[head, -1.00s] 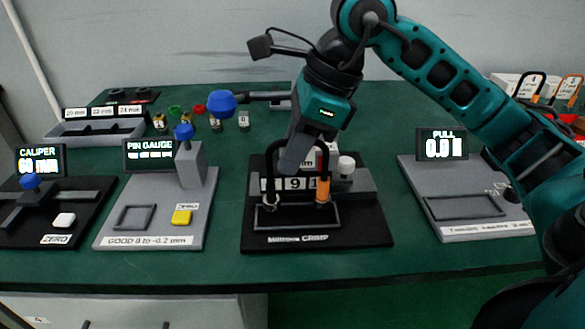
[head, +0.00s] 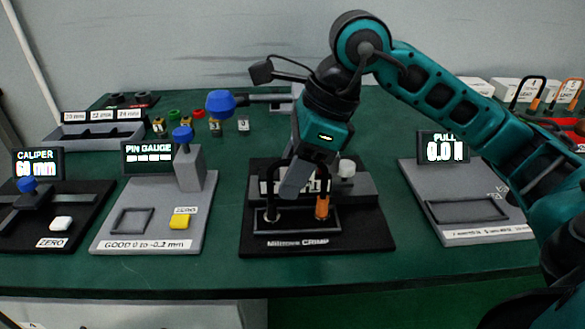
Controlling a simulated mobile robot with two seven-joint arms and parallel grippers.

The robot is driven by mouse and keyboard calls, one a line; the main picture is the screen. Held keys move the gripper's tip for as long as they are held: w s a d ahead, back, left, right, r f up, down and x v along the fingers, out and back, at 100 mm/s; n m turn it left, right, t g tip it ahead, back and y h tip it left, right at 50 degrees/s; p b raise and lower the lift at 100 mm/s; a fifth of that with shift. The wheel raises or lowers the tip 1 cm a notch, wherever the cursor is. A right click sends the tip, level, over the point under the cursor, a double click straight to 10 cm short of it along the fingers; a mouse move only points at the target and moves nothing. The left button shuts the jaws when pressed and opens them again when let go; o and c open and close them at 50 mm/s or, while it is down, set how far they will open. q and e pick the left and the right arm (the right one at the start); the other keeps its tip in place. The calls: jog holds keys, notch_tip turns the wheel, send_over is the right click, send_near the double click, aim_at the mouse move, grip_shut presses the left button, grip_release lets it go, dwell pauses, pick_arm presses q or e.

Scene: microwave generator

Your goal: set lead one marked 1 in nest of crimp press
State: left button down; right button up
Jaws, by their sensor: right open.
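The crimp press (head: 375,235) is a black base with a grey block, in the middle of the table. A lead (head: 322,207) with a black wire and an orange sleeve stands upright at the front of the press, at the framed nest (head: 290,230). A pale end shows at its left. My right gripper (head: 293,185) is open, pointing down in front of the press, and hides the middle of the lead and most of the press's number display. Contact with the lead cannot be told. The lead's mark is not readable. My left gripper is out of view.
A blue-knobbed lever (head: 220,103) extends behind the press. The pin gauge (head: 205,215) and caliper (head: 85,225) stand left, the pull tester (head: 485,234) right. Other leads (head: 530,92) stand in white boxes at the back right. Small numbered pieces (head: 243,125) stand behind.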

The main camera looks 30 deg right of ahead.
jog(key=shift+r, duration=0.1)
jog(key=shift+r+p, duration=0.25)
jog(key=shift+p, duration=0.05)
jog(key=p+v, duration=0.2)
jog(key=v, duration=0.9)
jog(key=shift+f, duration=0.1)
jog(key=shift+s+d+r, duration=0.15)
jog(key=shift+r, duration=0.25)
